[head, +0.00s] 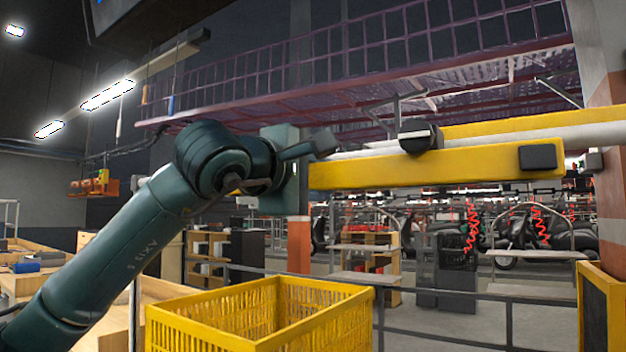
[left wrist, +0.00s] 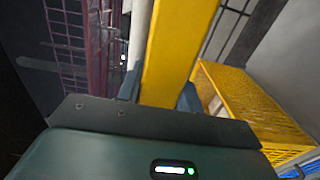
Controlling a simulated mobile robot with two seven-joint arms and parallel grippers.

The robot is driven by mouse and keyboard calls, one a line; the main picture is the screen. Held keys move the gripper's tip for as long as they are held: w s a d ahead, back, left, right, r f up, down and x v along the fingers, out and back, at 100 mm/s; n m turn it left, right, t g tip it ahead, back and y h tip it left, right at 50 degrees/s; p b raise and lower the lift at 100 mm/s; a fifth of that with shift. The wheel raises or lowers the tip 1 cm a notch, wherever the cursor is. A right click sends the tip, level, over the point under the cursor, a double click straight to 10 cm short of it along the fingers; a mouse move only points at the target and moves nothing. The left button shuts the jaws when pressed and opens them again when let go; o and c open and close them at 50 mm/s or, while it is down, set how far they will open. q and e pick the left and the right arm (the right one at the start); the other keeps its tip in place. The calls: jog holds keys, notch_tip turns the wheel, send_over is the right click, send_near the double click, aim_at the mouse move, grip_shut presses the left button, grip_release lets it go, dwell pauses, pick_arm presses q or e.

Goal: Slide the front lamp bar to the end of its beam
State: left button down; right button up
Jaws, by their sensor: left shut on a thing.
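A long yellow bar (head: 430,170), which I take for the front lamp bar, runs across the right half of the head view, with a black block (head: 538,157) near its right end. In the left wrist view the yellow bar (left wrist: 178,50) runs away between the fingers. My left gripper (head: 318,160) is shut on its left end; in the left wrist view the gripper (left wrist: 160,95) has a finger on each side. A pale round beam (head: 360,153) runs along behind the bar, with a dark round knob (head: 420,136) by it. My right gripper is out of view.
A second yellow bar (head: 530,122) lies farther back. A yellow crate (head: 345,312) stands below the bar. A purple mesh gantry (head: 350,55) hangs above. A brick-and-grey pillar (head: 605,140) stands at the right, near the bar's right end.

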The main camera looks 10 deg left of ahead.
pick_arm(q)
jog(key=shift+d, duration=0.1)
jog(key=c, duration=0.9)
grip_release()
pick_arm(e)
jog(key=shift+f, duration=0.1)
pick_arm(q)
jog(key=shift+s+a, duration=0.2)
jog(key=shift+s, duration=0.05)
jog(key=b+v, duration=0.3)
jog(key=v, duration=0.9)
jog(key=shift+s, duration=0.35)
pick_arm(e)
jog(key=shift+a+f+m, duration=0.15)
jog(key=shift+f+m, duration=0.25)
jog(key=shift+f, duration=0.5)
